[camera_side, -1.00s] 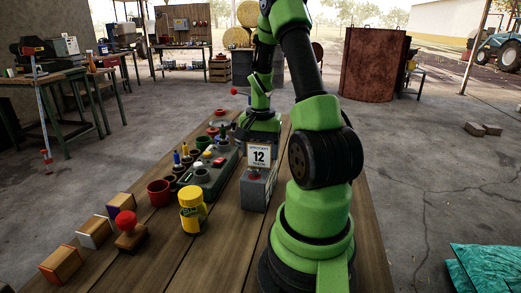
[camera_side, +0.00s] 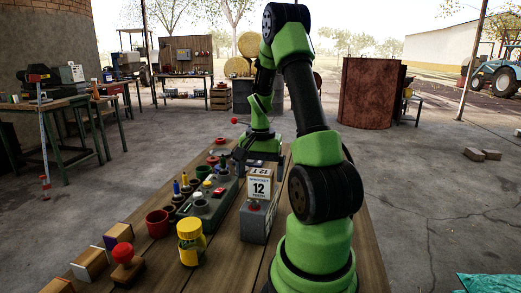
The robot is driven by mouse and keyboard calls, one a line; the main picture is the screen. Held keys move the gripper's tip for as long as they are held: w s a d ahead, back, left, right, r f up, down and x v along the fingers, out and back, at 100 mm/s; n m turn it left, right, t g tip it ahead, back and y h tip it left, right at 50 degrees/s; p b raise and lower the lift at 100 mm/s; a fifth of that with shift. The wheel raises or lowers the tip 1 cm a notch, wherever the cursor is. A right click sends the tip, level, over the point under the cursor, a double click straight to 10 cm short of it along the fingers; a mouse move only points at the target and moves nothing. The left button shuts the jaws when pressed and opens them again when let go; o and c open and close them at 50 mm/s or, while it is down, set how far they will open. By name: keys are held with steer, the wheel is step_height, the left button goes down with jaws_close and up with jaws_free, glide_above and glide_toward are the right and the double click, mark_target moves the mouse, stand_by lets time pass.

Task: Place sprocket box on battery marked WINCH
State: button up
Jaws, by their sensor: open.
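The white sprocket box (camera_side: 260,188), printed with a large 12, stands upright at the grey battery (camera_side: 254,225), behind its red cap. It looks to rest on the battery's top, but its lower edge is partly hidden. I cannot read WINCH on the battery. My gripper (camera_side: 241,157) is behind the box, low over the table, and is open. The box and the arm hide part of it, and it looks apart from the box.
Left of the battery are a yellow jar (camera_side: 191,243), a red cup (camera_side: 158,223), a red-knobbed stamp (camera_side: 125,258) and several small boxes (camera_side: 90,264). A grey-green tray (camera_side: 212,207) with coloured parts lies close beside the battery. Bare planks show in front (camera_side: 225,265).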

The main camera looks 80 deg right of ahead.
mark_target(260, 172)
step_height(260, 172, up, 9)
steer(key=w+a+r+n+t+h, duration=0.1)
steer(key=w+a+r+n+t, duration=0.15)
steer(key=a, duration=0.55)
steer(key=w+a+r+n+t, duration=0.1)
steer(key=w+a+r+n, duration=0.25)
steer(key=a, duration=0.35)
steer(key=s+a+r+n+t+y, duration=0.1)
steer(key=s+a+n+t, duration=0.1)
steer(key=a+n, duration=0.2)
steer(key=s+a+n+t+y, duration=0.1)
steer(key=s+a+n+y, duration=0.1)
steer(key=a, duration=0.6)
steer(key=shift+s+a+r+n+t, duration=0.4)
steer(key=shift+s+n, duration=0.45)
steer(key=shift+n, duration=0.15)
